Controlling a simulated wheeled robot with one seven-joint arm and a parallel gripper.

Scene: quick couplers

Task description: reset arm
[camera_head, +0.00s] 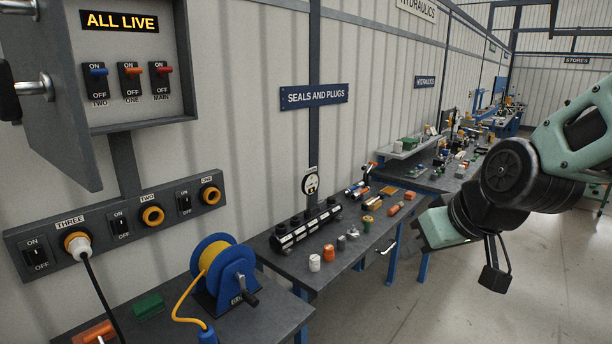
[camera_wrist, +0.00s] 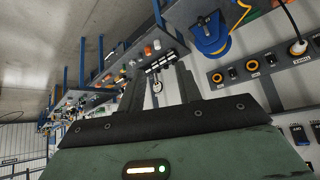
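My arm comes in from the right of the head view, clear of the benches' tops as far as I can see. My gripper's green hand hangs in front of the bench, and its fingers are hard to make out there. In the wrist view my gripper (camera_wrist: 160,76) shows two dark fingers set apart with nothing held between them. The wall and bench show beyond the gap.
The switch panel (camera_head: 130,65) reads "ALL LIVE". A white plug (camera_head: 77,243) with a black cable sits in socket THREE. A blue reel (camera_head: 222,272) stands on the near bench. Benches with several fittings (camera_head: 345,240) line the wall. Floor (camera_head: 450,310) at right is clear.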

